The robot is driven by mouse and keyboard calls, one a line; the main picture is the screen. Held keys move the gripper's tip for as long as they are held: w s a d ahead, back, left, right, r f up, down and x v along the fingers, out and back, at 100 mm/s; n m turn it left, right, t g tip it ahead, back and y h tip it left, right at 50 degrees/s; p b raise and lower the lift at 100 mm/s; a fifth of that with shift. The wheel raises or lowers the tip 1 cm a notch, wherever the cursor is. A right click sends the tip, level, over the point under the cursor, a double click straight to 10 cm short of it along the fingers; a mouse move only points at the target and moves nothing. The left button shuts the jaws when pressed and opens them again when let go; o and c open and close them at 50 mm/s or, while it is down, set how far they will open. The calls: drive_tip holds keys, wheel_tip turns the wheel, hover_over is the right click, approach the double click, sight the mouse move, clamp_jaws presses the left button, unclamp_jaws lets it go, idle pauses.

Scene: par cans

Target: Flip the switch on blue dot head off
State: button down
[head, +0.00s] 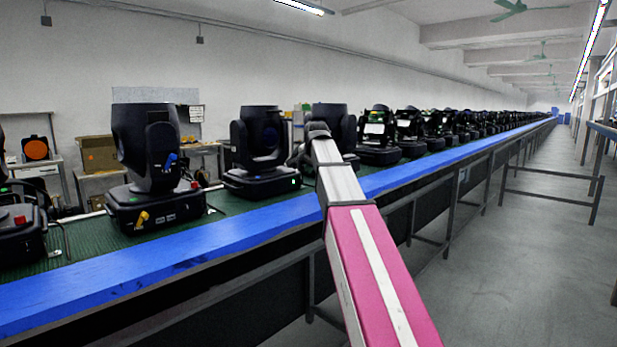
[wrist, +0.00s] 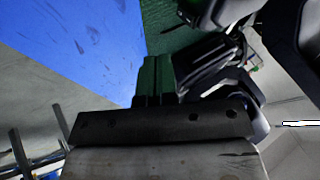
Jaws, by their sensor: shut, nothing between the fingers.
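Black moving-head lights stand in a row on the belt. The large one at left (head: 146,150) has a blue patch (head: 171,161) on its side and a small yellow part (head: 141,219) on its base. I cannot tell for sure that this patch is the blue dot. A second head (head: 259,145) stands to its right, with a bluish front. My gripper (head: 318,130) is beyond the blue rail, in front of a third head (head: 338,121). In the wrist view my gripper (wrist: 158,75) is shut and empty, with black fixture parts (wrist: 215,75) beside it. No switch is clear there.
A blue rail (head: 240,228) runs along the front of the green belt (head: 80,250). At far left is another black unit with a red part (head: 19,219). Cardboard boxes (head: 97,153) stand behind. The grey floor (head: 520,260) at right is free.

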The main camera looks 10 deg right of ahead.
sight(301, 180)
drive_tip(key=shift+v, duration=1.65)
drive_tip(key=shift+s+d+f+g, duration=0.15)
drive_tip(key=shift+f+g, duration=0.15)
drive_tip(key=shift+f, duration=0.3)
drive_tip(key=x, duration=1)
drive_tip(key=shift+d, duration=0.1)
drive_tip(key=w+a, duration=0.1)
drive_tip(key=w, duration=0.1)
drive_tip(key=shift+w+a+f, duration=0.2)
drive_tip(key=shift+w+a, duration=0.15)
drive_tip(key=shift+a, duration=0.05)
drive_tip(key=shift+w+a+f, duration=0.1)
drive_tip(key=shift+w+a, duration=0.15)
drive_tip(key=shift+w, duration=0.05)
